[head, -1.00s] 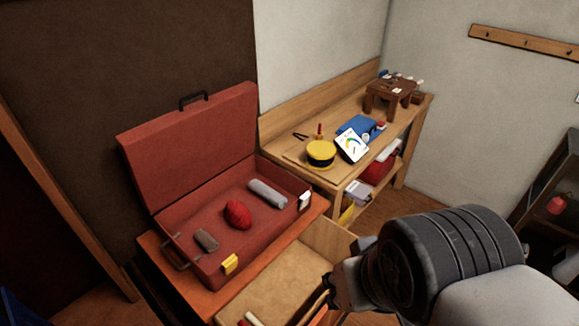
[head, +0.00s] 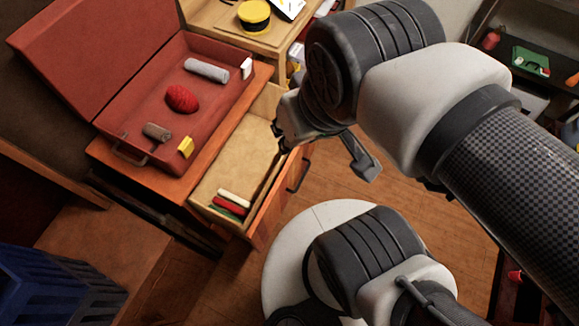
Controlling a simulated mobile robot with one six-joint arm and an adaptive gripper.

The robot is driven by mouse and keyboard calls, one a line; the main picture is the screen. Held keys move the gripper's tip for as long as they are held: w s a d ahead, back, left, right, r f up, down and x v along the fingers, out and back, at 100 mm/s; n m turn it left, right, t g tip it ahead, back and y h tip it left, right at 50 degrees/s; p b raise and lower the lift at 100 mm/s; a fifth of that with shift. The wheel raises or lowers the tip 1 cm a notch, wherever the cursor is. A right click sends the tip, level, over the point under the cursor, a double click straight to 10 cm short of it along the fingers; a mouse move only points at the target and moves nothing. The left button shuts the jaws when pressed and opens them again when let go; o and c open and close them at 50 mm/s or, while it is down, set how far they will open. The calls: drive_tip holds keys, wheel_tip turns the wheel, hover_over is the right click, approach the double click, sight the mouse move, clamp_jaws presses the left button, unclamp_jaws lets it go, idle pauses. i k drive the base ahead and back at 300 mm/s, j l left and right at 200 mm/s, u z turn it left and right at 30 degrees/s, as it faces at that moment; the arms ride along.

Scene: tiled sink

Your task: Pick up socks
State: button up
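No thing in view can be told for certain as socks. In the open red suitcase (head: 128,130) lie a red rounded bundle (head: 181,99), a light grey roll (head: 206,70) and a smaller grey-brown roll (head: 157,131); the bundle and rolls could be rolled cloth. Several narrow items, white, red and green (head: 231,203), lie in the near end of the open drawer (head: 240,150). My gripper (head: 322,155) is right of the drawer, partly hidden by my wrist. Its fingers look spread apart, with nothing seen between them. It is apart from the suitcase things.
The suitcase stands on a wooden cabinet (head: 190,185) with the drawer pulled out. A workbench (head: 212,18) with a yellow round tin (head: 254,15) is behind. A blue crate (head: 60,285) is at lower left. Dark shelves (head: 510,75) are at right. Wooden floor (head: 330,185) shows between.

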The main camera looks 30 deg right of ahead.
sight(158, 133)
drive_tip(key=j, duration=0.45)
drive_tip(key=i+j, duration=0.15)
drive_tip(key=j, duration=0.3)
drive_tip(key=j+u, duration=0.1)
drive_tip(key=j, duration=0.4)
drive_tip(key=i+j, duration=0.15)
drive_tip(key=j, duration=0.3)
